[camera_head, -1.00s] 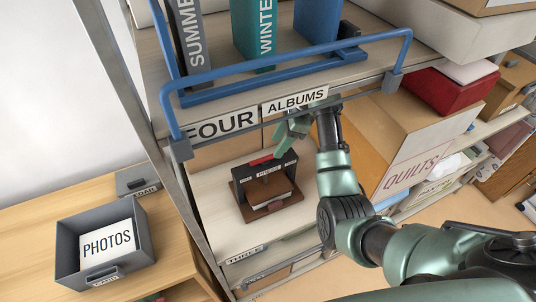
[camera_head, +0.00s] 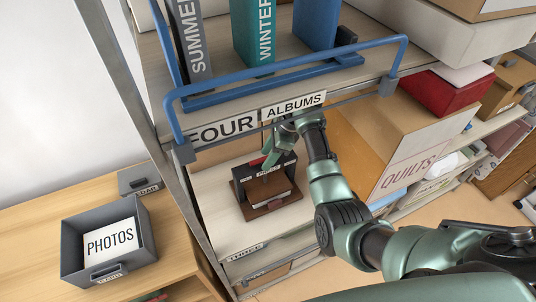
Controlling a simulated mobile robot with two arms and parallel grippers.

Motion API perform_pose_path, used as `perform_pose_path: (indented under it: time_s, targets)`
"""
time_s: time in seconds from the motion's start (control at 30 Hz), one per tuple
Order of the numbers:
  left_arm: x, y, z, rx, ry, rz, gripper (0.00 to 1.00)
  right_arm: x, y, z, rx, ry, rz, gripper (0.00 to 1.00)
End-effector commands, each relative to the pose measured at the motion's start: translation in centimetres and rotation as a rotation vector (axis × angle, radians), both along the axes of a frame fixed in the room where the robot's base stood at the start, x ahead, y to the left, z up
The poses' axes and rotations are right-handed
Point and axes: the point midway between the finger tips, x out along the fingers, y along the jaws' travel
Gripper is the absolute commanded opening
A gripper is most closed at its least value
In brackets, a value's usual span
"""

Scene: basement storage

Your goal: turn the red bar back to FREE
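A small dark press (camera_head: 241,176) with a brown base stands on the shelf marked THREE, below the blue rail. A white label sits on its front, too small to read surely. The red bar (camera_head: 256,161) lies along the top of the press; only its left part shows, the rest is behind my gripper. My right gripper (camera_head: 268,160) reaches down from the right, its green fingers at the bar. I cannot tell whether they touch it or how far apart they are. My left gripper is not in view.
The shelf above, with its blue rail (camera_head: 290,69) and FOUR and ALBUMS labels, overhangs close above my gripper. A grey post (camera_head: 130,100) stands left of the press. The QUILTS box (camera_head: 415,160) is at right. A PHOTOS bin (camera_head: 75,250) sits lower left.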

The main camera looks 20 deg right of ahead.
Motion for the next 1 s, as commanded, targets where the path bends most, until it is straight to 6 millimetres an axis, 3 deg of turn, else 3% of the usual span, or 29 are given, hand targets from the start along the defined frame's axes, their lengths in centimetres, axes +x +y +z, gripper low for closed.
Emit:
perform_pose_path:
  time_s: [0.03,0.13,0.17,1.0]
  targets:
    - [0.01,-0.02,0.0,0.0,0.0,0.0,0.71,-0.01,0.01,0.0,0.0,0.0,0.0,0.32]
    - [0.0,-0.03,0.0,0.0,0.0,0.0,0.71,-0.01,0.01,0.01,0.0,0.0,0.0,0.04]
    - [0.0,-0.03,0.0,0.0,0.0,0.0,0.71,-0.02,0.01,0.01,0.0,0.0,0.0,0.0]
    - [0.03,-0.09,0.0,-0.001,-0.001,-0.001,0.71,0.08,-0.1,0.07,-0.002,0.001,0.076,0.0]
